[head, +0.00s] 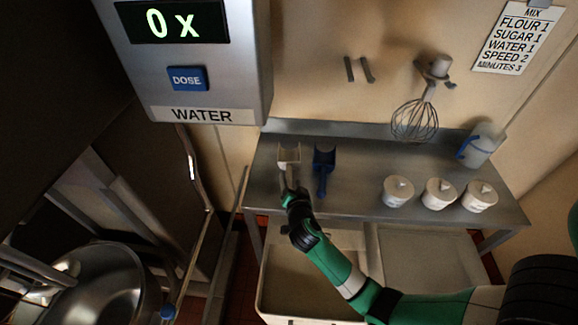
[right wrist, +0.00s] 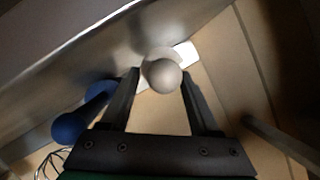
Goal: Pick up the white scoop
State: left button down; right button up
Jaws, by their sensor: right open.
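The white scoop (head: 289,153) lies on the left end of the steel table, next to the blue scoop (head: 323,161). My right gripper (head: 289,189) is open at the handle end of the white scoop, over the table's front edge. In the right wrist view the pale round handle end (right wrist: 162,75) shows between the two spread fingers; whether they touch it I cannot tell. The blue scoop's handle (right wrist: 80,118) is beside the left finger there. My left gripper is not in view.
Three white tubs (head: 440,193) stand on the right of the table (head: 355,201), with a clear jug (head: 484,144) behind them. A whisk (head: 415,117) hangs above. The water dispenser (head: 190,60) is at upper left, a steel bowl (head: 105,285) at lower left. Bins sit below the table.

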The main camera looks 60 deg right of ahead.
aim_at(290, 178)
jog(key=x, duration=0.4)
jog(key=shift+d+r+b, duration=0.15)
jog(key=shift+b, duration=0.15)
grip_shut()
